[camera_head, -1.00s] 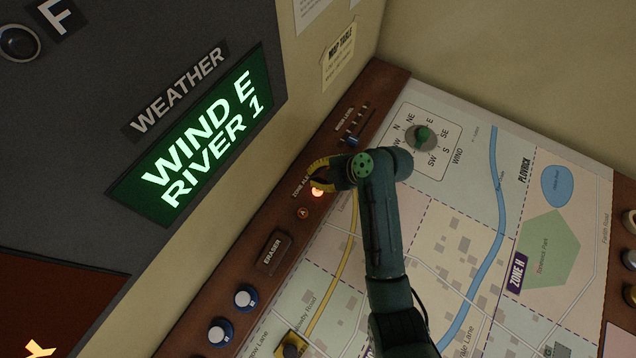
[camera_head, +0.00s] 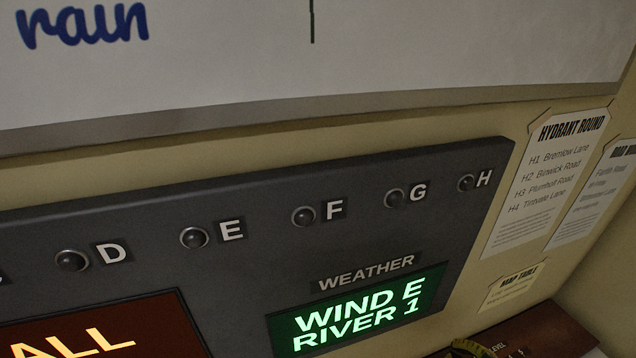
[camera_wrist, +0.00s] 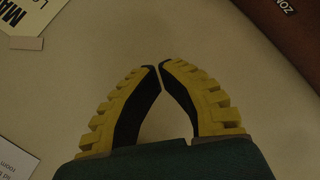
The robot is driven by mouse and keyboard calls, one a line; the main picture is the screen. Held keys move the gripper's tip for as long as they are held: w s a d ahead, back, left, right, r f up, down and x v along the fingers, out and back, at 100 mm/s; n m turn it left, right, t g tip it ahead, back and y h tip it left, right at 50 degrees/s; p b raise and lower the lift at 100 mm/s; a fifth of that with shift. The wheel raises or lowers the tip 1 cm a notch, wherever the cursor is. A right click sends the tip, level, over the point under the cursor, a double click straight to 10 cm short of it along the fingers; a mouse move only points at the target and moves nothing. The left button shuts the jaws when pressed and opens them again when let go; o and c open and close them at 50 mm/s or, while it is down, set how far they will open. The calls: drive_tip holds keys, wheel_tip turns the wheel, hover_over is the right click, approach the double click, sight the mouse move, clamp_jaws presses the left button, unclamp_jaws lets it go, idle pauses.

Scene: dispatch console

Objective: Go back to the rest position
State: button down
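My gripper (camera_wrist: 160,66) shows in the wrist view with its two yellow, dark-lined fingers curved together. The tips meet or nearly meet, and nothing is held between them. In the head view only a bit of a yellow finger (camera_head: 472,347) shows at the bottom edge, by the wooden table edge; the rest of the arm is out of frame. Behind the fingers in the wrist view is plain beige wall.
The grey panel (camera_head: 240,262) carries dark round lamps and a green weather display (camera_head: 350,312). A whiteboard (camera_head: 400,50) hangs above. Paper notices (camera_head: 548,180) are on the wall at right. The brown wooden edge (camera_wrist: 297,50) shows in the wrist view's corner.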

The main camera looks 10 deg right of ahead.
drive_tip(key=a+r+m+t+h+p, duration=0.1)
drive_tip(key=a+r+t, duration=0.1)
drive_tip(key=r, duration=0.8)
drive_tip(key=a+r+m+t+h+p, duration=0.2)
drive_tip(key=r, duration=0.9)
drive_tip(key=w+a+r+m+t+h+p, duration=0.1)
drive_tip(key=a+r+t+h+p, duration=0.1)
drive_tip(key=r, duration=0.8)
drive_tip(key=shift+a+r, duration=0.25)
drive_tip(key=shift+r, duration=0.1)
drive_tip(key=s+a+r+m+t+y+p, duration=0.2)
drive_tip(key=a+r+p, duration=0.5)
drive_tip(key=r, duration=0.6)
drive_tip(key=s+a+r+m+t+y+p, duration=0.3)
drive_tip(key=a+r+p, duration=0.4)
drive_tip(key=a+r, duration=0.4)
drive_tip(key=s+r+m, duration=0.1)
drive_tip(key=m, duration=0.1)
drive_tip(key=shift+a+r+m+t+y+p, duration=0.3)
drive_tip(key=shift+r+p, duration=0.05)
drive_tip(key=shift+p, duration=0.05)
